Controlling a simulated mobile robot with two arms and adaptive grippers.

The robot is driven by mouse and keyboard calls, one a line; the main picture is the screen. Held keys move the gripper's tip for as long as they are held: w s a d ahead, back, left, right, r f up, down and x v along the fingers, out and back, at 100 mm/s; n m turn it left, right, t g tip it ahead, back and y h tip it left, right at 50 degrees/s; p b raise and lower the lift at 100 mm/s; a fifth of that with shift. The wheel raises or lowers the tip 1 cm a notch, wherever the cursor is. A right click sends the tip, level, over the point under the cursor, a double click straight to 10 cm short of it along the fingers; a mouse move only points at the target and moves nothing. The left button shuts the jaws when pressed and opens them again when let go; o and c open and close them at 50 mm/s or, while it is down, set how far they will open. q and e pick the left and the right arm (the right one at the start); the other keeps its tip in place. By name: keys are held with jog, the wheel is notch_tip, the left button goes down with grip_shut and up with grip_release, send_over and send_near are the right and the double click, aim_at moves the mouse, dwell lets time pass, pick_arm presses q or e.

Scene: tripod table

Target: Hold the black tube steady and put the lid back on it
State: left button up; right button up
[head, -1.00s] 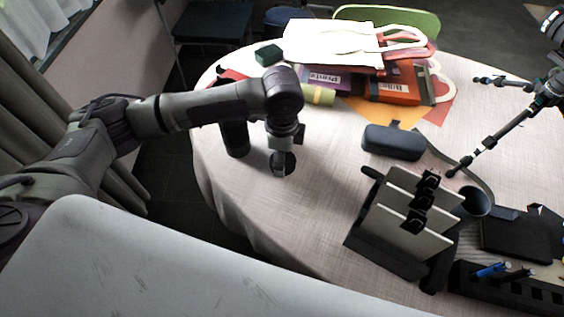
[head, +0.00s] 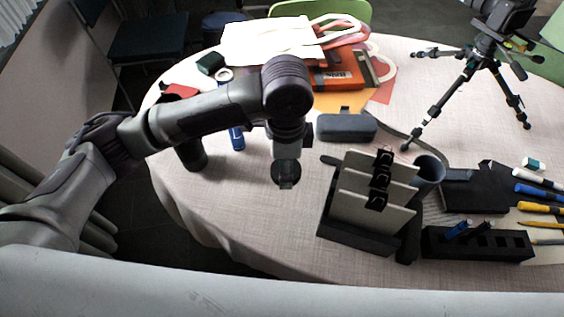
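A black tube (head: 192,154) stands near the left edge of the round table in the head view. My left forearm hides its upper part, so I cannot see its top. My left gripper (head: 286,181) points down over the table, to the right of the tube and apart from it. The gripper looks dark and small, and I cannot tell whether its fingers are open or hold something. I cannot pick out the lid for certain. My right gripper is out of view.
A letter holder (head: 374,196) with clipped cards stands right of my gripper. Behind are a dark case (head: 347,127), a blue cylinder (head: 237,138) and bags (head: 268,41). A cup (head: 430,169), pen tray (head: 478,245) and tripod (head: 465,72) are right. The front-left cloth is clear.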

pick_arm(q)
jog(key=shift+a, duration=0.1)
jog(key=s+a+r+n, duration=0.1)
jog(key=a+n, duration=0.7)
jog(key=s+a+r+n, duration=0.1)
jog(key=s+a+n, duration=0.1)
jog(key=a+n, duration=0.6)
jog(key=shift+s+r+n, duration=0.3)
jog(key=shift+r, duration=0.05)
